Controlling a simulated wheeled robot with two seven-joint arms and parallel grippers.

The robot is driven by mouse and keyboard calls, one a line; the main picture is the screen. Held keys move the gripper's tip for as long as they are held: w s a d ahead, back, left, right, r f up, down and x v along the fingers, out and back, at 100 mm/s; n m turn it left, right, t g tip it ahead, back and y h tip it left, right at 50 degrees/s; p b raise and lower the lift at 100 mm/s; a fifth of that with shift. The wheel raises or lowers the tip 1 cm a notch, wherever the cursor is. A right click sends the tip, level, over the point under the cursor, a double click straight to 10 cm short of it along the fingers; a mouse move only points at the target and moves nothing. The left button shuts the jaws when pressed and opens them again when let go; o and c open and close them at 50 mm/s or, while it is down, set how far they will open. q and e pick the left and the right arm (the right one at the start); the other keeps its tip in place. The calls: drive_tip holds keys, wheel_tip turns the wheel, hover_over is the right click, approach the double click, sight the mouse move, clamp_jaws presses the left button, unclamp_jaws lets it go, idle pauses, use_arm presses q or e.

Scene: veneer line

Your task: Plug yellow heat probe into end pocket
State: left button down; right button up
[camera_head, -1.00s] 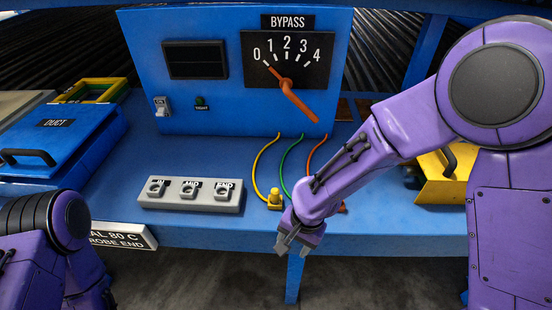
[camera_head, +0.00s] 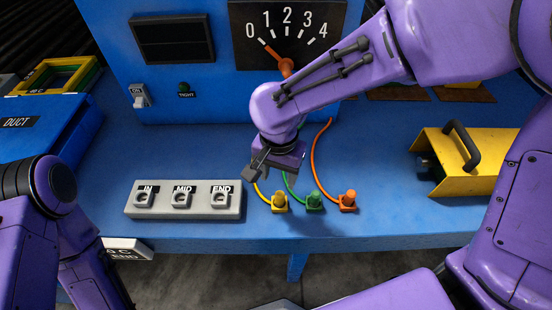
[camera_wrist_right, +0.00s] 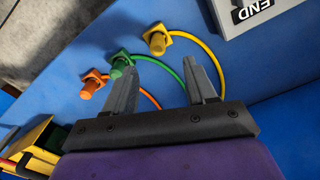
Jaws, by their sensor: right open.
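The yellow heat probe (camera_head: 280,201) rests on the blue bench at the end of its yellow cable, right of the grey pocket block (camera_head: 212,212). It also shows in the right wrist view (camera_wrist_right: 157,41). The end pocket (camera_head: 221,200) is the rightmost of the block's three, labelled IN, MID and END. My right gripper (camera_head: 269,174) is open and empty, above and behind the yellow probe. In the right wrist view its fingers (camera_wrist_right: 158,66) point toward the probes, touching none that I can see. My left arm shows at the left, but its gripper is out of view.
A green probe (camera_head: 314,201) and an orange probe (camera_head: 348,201) sit right of the yellow one, with cables attached. A yellow box with a black handle (camera_head: 482,170) stands at the right. The blue control panel (camera_head: 215,100) rises behind.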

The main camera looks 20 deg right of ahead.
sight(280, 194)
drive_tip(key=f, duration=0.8)
drive_tip(key=shift+d, duration=0.2)
drive_tip(key=shift+s+f, duration=0.1)
drive_tip(key=shift+f, duration=0.25)
clamp_jaws()
drive_tip(key=shift+r+p, duration=2.4)
drive_tip(key=shift+p, duration=0.55)
drive_tip(key=shift+f, duration=0.15)
